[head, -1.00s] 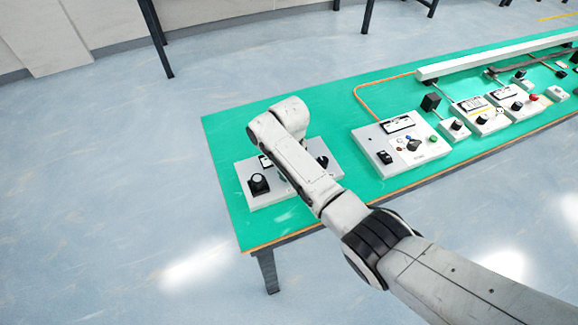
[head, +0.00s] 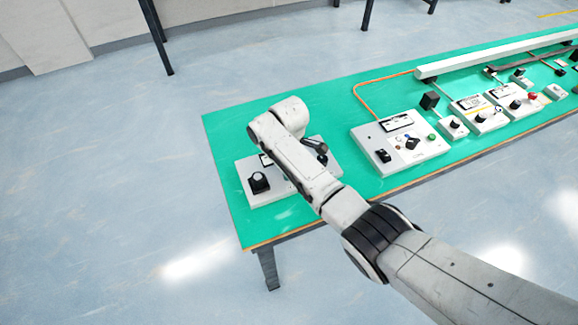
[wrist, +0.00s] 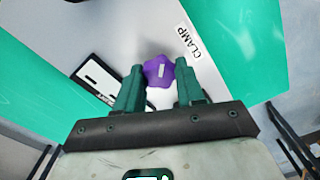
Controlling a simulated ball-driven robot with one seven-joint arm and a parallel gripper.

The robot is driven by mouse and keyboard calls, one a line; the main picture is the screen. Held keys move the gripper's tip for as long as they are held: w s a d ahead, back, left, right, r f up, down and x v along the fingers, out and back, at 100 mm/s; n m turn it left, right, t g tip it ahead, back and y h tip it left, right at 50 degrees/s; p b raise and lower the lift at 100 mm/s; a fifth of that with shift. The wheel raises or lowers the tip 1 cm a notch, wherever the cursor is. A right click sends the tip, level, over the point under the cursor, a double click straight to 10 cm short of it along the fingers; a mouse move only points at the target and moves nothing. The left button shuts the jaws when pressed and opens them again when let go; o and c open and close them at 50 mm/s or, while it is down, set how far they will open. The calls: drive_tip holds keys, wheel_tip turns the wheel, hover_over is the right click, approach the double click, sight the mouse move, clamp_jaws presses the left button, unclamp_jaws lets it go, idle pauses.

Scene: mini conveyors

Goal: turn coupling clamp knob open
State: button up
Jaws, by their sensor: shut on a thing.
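The clamp knob (wrist: 158,72) is a purple, lobed knob with a pale mark on its top. It shows in the wrist view between the two green fingers of my gripper (wrist: 160,80), which is shut on it. A white label reading CLAMP (wrist: 187,42) lies beside the knob on the pale panel (wrist: 125,40). In the head view the panel (head: 240,168) sits at the near left end of the green table, and my arm hides the knob and the gripper there.
A black knob (head: 259,183) stands on the same panel, left of my arm. A larger control panel (head: 370,143) with several knobs and buttons stands to the right. Further boxes and a white rail (head: 470,60) continue rightward. The green table (head: 225,125) is bare at its far left corner.

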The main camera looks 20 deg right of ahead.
idle(0.4)
drive_tip(key=o, duration=1)
drive_tip(key=shift+o, duration=0.2)
drive_tip(key=shift+r, duration=0.1)
wheel_tip(320, 180, up, 11)
drive_tip(key=shift+f, duration=0.2)
drive_tip(key=s+f+m+y, duration=0.1)
drive_tip(key=s+f+m, duration=0.3)
drive_tip(key=s, duration=0.5)
drive_tip(key=s+f+m, duration=0.2)
drive_tip(key=s+f, duration=0.4)
drive_tip(key=s, duration=0.2)
drive_tip(key=s+d+r+m, duration=0.1)
drive_tip(key=s+d+m, duration=0.2)
drive_tip(key=s, duration=0.7)
drive_tip(key=s+d+r+m+t+h, duration=0.1)
drive_tip(key=s+d+m, duration=0.3)
drive_tip(key=s, duration=0.7)
drive_tip(key=shift+s+d+r, duration=0.25)
drive_tip(key=shift+d+r, duration=0.05)
drive_tip(key=shift+d, duration=0.1)
